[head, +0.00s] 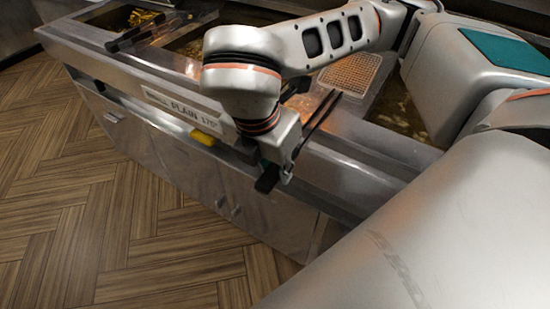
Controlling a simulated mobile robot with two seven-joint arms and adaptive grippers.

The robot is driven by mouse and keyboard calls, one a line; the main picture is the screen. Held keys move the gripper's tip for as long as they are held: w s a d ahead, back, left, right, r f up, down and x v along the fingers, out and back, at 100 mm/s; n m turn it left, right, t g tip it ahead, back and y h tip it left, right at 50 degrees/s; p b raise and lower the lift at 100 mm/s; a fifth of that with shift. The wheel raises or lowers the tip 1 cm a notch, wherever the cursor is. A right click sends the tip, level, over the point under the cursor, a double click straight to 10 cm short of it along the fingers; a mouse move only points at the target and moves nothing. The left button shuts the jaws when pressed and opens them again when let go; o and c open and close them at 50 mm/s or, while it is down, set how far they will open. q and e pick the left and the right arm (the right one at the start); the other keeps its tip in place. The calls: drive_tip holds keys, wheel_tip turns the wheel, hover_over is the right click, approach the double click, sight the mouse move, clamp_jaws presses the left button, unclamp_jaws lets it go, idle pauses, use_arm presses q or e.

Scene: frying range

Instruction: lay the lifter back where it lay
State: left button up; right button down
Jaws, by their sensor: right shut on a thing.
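My right gripper (275,178) is at the front edge of the frying range, below and to the right of the sign. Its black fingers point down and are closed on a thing. The lifter is the likely thing in the fingers, but it is mostly hidden by the gripper and wrist, and I cannot make out its shape. My left gripper is not in view.
The steel range (120,68) has sunken vats. A mesh tray (351,72) and dark rods (319,113) lie behind my wrist. The wooden floor (80,180) is clear.

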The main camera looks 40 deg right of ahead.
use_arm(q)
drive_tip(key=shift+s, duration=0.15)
use_arm(e)
drive_tip(key=c, duration=1.7)
unclamp_jaws()
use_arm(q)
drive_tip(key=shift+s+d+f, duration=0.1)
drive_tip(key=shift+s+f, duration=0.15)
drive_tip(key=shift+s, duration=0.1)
